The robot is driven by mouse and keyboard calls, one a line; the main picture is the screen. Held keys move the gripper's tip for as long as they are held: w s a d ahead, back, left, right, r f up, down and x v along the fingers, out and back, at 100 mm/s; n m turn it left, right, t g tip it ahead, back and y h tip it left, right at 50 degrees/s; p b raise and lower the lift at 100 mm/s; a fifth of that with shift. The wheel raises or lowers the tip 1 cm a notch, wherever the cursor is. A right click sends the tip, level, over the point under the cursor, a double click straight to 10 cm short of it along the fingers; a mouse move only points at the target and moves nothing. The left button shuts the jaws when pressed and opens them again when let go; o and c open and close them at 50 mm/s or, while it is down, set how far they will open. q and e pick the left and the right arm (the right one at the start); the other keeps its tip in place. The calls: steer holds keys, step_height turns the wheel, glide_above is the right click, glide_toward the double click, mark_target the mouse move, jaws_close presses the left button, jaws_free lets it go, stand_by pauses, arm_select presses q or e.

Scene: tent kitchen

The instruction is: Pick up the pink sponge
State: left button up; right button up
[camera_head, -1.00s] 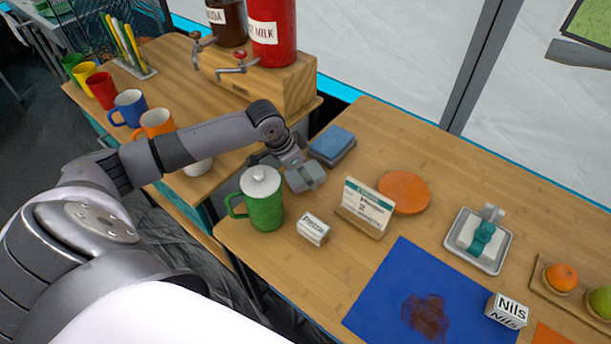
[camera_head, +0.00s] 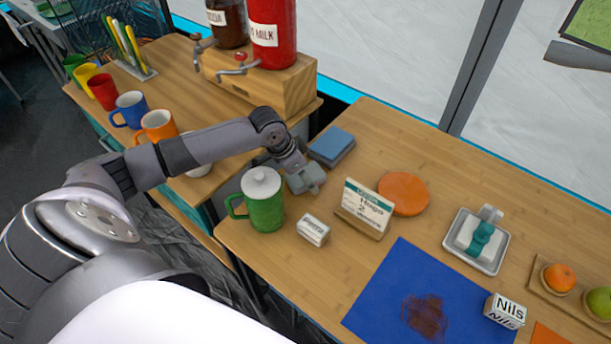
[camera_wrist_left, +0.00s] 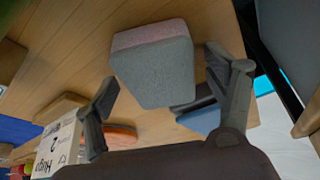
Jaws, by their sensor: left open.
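In the left wrist view, a block-shaped sponge (camera_wrist_left: 152,70) with a large grey face and a pink layer along its far edge lies between the spread fingers of my left gripper (camera_wrist_left: 161,67). The gripper is open; the frames do not clearly show any finger touching the sponge. In the head view, my left gripper (camera_head: 304,180) is low over the table behind the green mug, in front of the blue block. No pink sponge can be made out in the head view. My right gripper is not in view.
A lidded green mug (camera_head: 265,198), small white box (camera_head: 313,230) and card stand (camera_head: 364,207) crowd the gripper's near side. A blue block (camera_head: 331,144) lies just behind it. An orange disc (camera_head: 403,193) and white tray (camera_head: 477,240) lie to the right.

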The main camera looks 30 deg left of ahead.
arm_select(q)
steer(key=shift+c, duration=0.5)
steer(key=c, duration=0.8)
steer(key=shift+b, duration=0.5)
step_height(320, 180, up, 20)
steer(key=p, duration=0.1)
steer(key=shift+r, duration=0.25)
